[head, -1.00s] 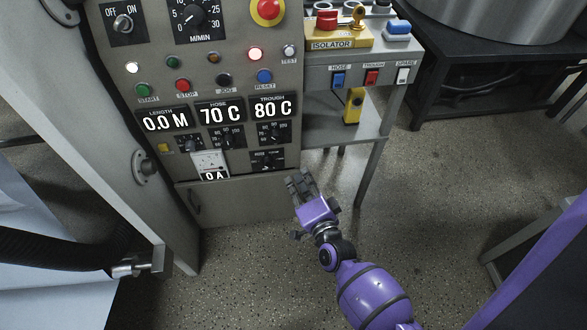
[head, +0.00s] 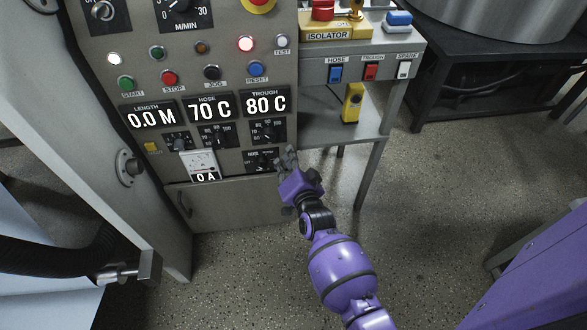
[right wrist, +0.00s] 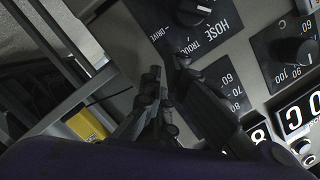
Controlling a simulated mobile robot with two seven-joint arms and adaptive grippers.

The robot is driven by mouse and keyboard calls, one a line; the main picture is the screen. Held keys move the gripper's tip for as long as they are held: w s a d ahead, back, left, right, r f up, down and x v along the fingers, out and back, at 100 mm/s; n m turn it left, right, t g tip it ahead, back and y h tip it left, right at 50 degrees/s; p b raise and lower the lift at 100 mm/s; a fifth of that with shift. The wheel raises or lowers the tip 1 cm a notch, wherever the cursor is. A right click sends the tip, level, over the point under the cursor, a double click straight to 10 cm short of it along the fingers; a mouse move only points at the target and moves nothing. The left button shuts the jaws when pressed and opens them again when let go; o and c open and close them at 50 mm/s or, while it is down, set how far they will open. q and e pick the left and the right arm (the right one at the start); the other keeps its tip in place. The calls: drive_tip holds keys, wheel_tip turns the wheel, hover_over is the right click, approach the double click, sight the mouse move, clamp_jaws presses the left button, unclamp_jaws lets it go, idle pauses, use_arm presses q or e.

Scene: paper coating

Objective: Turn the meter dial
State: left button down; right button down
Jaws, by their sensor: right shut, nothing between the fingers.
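The meter dial (head: 262,161) is a black knob on a dark plate at the lower right of the control panel. In the right wrist view its knob (right wrist: 196,12) is at the top, and its plate reads HOSE, TROUGH and DRIVE. My right gripper (head: 288,153) is shut and empty, just right of the dial plate at the panel's edge. In the right wrist view the gripper (right wrist: 168,68) points toward the dial, with a gap in the picture between fingertips and knob. Contact cannot be told. My left gripper is not in view.
The white meter (head: 198,163) reading 0 A is left of the dial. The trough knob (head: 268,131) is just above it. A side stand (head: 340,130) with switches and a yellow device (head: 352,102) stands to the right. Floor (head: 430,200) is clear at the right.

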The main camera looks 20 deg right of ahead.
sight(262, 165)
drive_tip(key=shift+w+a+f, duration=0.15)
drive_tip(key=shift+a+f, duration=0.85)
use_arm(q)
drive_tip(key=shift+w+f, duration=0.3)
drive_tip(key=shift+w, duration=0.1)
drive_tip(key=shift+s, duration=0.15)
use_arm(e)
drive_tip(key=shift+a+f+m+b, duration=0.15)
drive_tip(key=shift+f+m+b, duration=0.25)
drive_tip(key=shift+f+b, duration=0.3)
drive_tip(key=shift+f+m+b, duration=0.15)
drive_tip(key=shift+m+b, duration=0.15)
drive_tip(key=shift+b, duration=0.05)
drive_tip(key=shift+m, duration=0.5)
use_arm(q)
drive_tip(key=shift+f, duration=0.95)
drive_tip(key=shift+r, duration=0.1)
